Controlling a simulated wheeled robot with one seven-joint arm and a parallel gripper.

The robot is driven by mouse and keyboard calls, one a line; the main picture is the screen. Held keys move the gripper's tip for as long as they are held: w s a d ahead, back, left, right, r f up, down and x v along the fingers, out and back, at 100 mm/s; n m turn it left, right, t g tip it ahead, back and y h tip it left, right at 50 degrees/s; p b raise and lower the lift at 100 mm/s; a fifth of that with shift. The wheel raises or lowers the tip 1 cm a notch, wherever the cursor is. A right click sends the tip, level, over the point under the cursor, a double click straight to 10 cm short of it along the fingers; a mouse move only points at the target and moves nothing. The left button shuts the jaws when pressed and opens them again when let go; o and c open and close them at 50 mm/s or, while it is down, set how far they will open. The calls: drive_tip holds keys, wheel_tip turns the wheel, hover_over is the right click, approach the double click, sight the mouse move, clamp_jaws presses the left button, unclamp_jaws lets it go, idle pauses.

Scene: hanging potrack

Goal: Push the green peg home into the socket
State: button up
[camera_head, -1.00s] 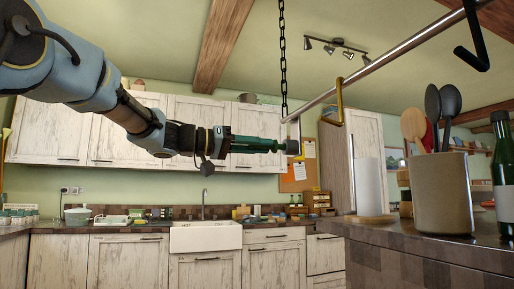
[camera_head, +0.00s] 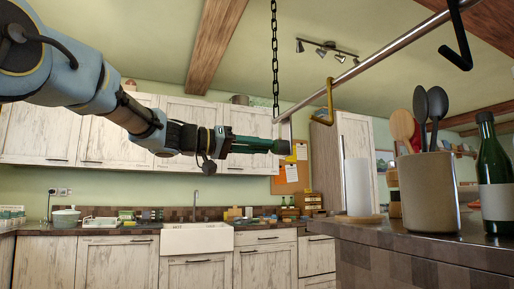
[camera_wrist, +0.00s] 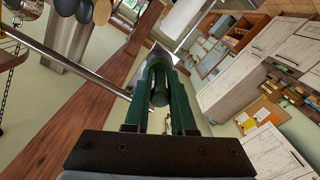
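My gripper (camera_head: 262,145) reaches in from the left at the end of my arm, level with the wall cabinets. In the wrist view its two dark green fingers (camera_wrist: 161,72) lie along both sides of the green peg (camera_wrist: 159,92) and appear shut on it. A small grey block (camera_head: 283,147), apparently the socket, is at the peg's far end, below the rail's end. It also seems to show as a grey face beyond the fingertips in the wrist view (camera_wrist: 160,53). The contact and any depth of entry are hidden.
A metal rail (camera_head: 385,60) hangs from a chain (camera_head: 275,60), with a brass hook (camera_head: 328,100) and a black hook (camera_head: 457,40). A counter at right holds a utensil crock (camera_head: 430,190), paper roll (camera_head: 358,185) and bottle (camera_head: 493,175). Cabinets and a sink (camera_head: 196,238) stand behind.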

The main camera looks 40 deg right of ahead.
drive_tip(key=o, duration=0.5)
drive_tip(key=shift+a, duration=0.1)
drive_tip(key=b+v, duration=0.3)
drive_tip(key=v, duration=0.7)
drive_tip(key=shift+w+a, duration=0.2)
drive_tip(key=shift+a, duration=0.1)
drive_tip(key=w+a+f+n+t+y+p, duration=0.4)
drive_tip(key=a+f, duration=0.5)
drive_tip(key=f, duration=0.5)
drive_tip(key=w+a+f+n+t+y+p, duration=0.25)
drive_tip(key=w+a+f+n+y, duration=0.4)
drive_tip(key=f, duration=0.65)
drive_tip(key=s+a+f+n+y+p, duration=0.1)
drive_tip(key=s+a+f+y, duration=0.1)
drive_tip(key=a, duration=0.7)
drive_tip(key=s+a+f+n+t+y+p, duration=0.1)
drive_tip(key=s+a+f+n+y+p, duration=0.1)
drive_tip(key=s+a+f, duration=0.2)
drive_tip(key=s+a+f+n+y+p, duration=0.1)
drive_tip(key=a+f, duration=0.6)
drive_tip(key=a, duration=0.7)
drive_tip(key=shift+s+f+n+t+y+p, duration=0.15)
drive_tip(key=shift+s+y+p, duration=0.15)
drive_tip(key=shift+s, duration=0.2)
drive_tip(key=shift+s+f+n+t+y+p, duration=0.15)
drive_tip(key=shift+s+y+p, duration=0.1)
drive_tip(key=shift+s, duration=0.3)
